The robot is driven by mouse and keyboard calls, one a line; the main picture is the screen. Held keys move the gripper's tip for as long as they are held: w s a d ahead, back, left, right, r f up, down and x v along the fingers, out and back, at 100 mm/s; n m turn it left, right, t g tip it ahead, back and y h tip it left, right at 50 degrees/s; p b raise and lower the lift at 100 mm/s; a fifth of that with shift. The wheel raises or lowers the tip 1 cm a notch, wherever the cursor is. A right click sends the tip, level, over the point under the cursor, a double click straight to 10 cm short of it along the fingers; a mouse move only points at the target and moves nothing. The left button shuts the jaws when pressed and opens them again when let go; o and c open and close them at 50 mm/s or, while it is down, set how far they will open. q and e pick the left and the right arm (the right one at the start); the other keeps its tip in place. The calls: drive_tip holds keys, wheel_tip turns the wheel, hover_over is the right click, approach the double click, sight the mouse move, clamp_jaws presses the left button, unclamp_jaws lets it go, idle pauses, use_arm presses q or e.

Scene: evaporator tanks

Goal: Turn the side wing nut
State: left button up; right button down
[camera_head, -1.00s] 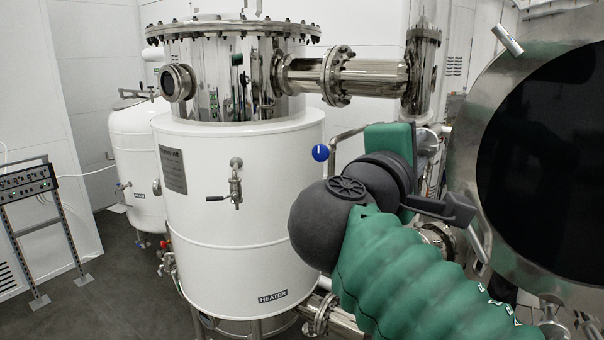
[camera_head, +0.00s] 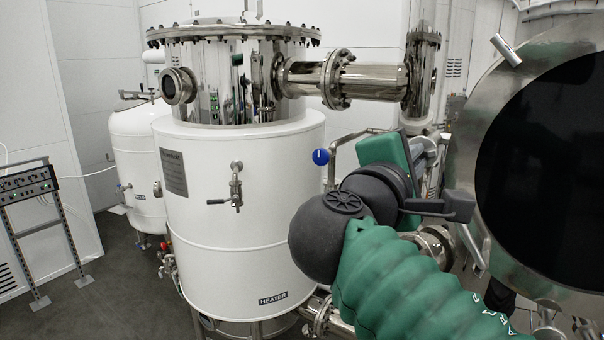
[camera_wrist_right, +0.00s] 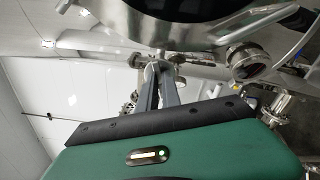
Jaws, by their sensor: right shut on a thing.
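My right gripper (camera_head: 458,207) reaches to the left rim of the round vessel (camera_head: 466,150) with the dark window. Its green body (camera_head: 384,153) is tilted, and its dark fingers point right, to the rim. In the right wrist view the fingers (camera_wrist_right: 160,72) run together toward a small metal fitting at the rim. They are shut on the side wing nut, which is mostly hidden by them. A slanted metal bar (camera_head: 473,250) shows just below the fingertips; I cannot tell whether it belongs to the nut. My left gripper is not in view.
A similar metal bar fitting (camera_head: 507,48) stands at the upper rim. A white heater tank (camera_head: 240,260) with a blue knob (camera_head: 320,157) near it stands to the left. Pipes and a flange (camera_head: 432,245) lie close behind my right wrist.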

drive_tip(key=shift+f, duration=0.1)
drive_tip(key=shift+f+n+p, duration=0.1)
drive_tip(key=shift+n+p, duration=0.55)
drive_tip(key=shift+n, duration=0.55)
drive_tip(key=shift+n+p, duration=0.75)
drive_tip(key=shift+n, duration=0.35)
